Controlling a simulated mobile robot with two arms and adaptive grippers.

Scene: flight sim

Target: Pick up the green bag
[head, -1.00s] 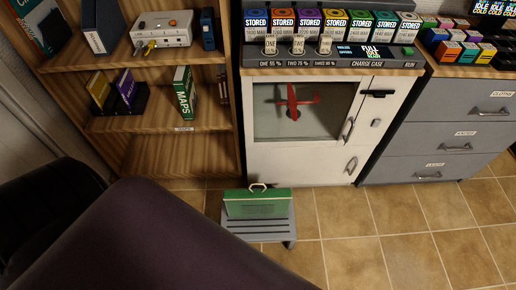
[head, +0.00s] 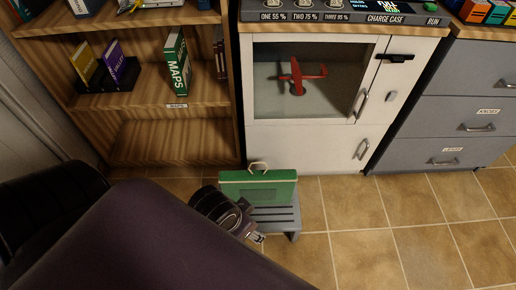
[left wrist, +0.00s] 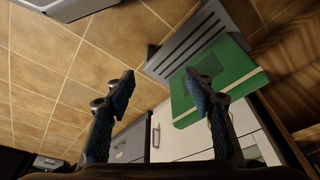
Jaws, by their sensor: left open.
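The green bag (head: 258,188), a boxy case with a pale handle on top, stands upright on a low grey slatted stool in front of the white cabinet. It also shows in the left wrist view (left wrist: 222,78). My left gripper (head: 256,238) is just in front of the stool, low and to the lower left of the bag, partly hidden by my own arm. In the left wrist view its two fingers (left wrist: 160,88) are spread wide with nothing between them. The right finger overlaps the bag in the picture; I cannot tell whether they touch. My right gripper is not in view.
The grey slatted stool (head: 284,216) holds the bag. Behind it stand the white cabinet (head: 300,150) with a red model plane (head: 300,76) behind its window, a wooden bookshelf (head: 170,140) at left and grey drawers (head: 450,125) at right. The tiled floor (head: 400,235) at right is clear.

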